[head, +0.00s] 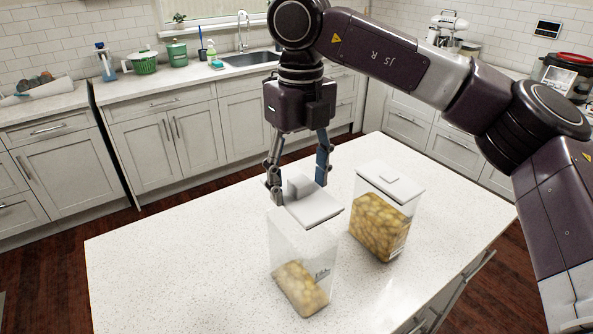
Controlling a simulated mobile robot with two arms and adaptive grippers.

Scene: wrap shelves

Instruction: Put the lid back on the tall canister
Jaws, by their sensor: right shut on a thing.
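A tall clear canister (301,255) stands upright near the front of the white island, with yellowish chunks in its lower part. A light grey lid (318,208) with a raised block-like knob is at its top. My right gripper (298,185) points down from above and is shut on the lid. The lid looks slightly offset toward the right and back of the canister's top. I cannot tell whether it touches the rim. The gripper's fingers and the lid hide part of the rim. My left gripper is not in view.
A second, shorter-looking clear canister (379,222), fuller and with its lid on, stands close by on the right. The left part of the island top (170,265) is clear. Counters with a sink (250,59) line the back wall.

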